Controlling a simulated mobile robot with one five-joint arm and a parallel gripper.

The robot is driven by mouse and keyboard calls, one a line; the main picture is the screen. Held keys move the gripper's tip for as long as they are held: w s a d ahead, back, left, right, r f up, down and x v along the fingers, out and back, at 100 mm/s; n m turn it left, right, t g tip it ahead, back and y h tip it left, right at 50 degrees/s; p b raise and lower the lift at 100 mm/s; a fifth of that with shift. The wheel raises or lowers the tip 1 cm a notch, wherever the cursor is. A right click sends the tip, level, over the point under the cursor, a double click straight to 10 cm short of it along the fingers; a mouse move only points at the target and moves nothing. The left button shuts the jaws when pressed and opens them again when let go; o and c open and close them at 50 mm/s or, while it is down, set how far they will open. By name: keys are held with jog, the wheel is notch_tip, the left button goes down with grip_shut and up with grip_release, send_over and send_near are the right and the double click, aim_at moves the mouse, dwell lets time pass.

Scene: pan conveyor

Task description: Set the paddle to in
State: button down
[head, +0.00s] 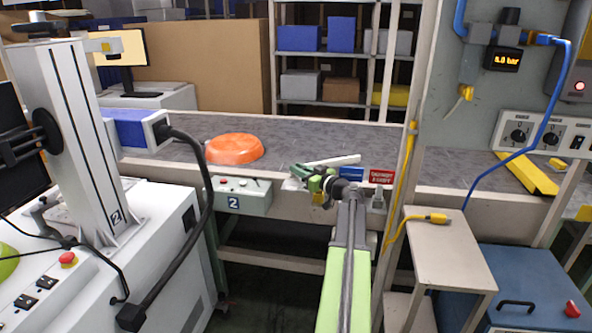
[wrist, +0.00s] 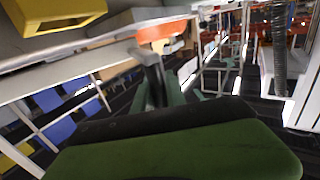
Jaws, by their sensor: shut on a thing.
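The paddle looks like a pale flat bar (head: 335,161) at the conveyor's front edge, reaching a little over the belt and slanting up to the right. My gripper (head: 312,180) is at its left end, shut on it; the fingers hide the grip itself. Any in or out marking is too small to read.
An orange pan (head: 234,149) lies on the grey conveyor belt (head: 290,136), left of the paddle. A control box marked 2 (head: 240,196) hangs on the front rail. A red and blue sign (head: 381,176) is right of my gripper. A small side table (head: 440,245) stands at right.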

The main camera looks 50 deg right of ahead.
jog(key=shift+d, duration=0.15)
dwell(0.4)
jog(key=c, duration=1.4)
grip_release()
jog(key=shift+o, duration=0.2)
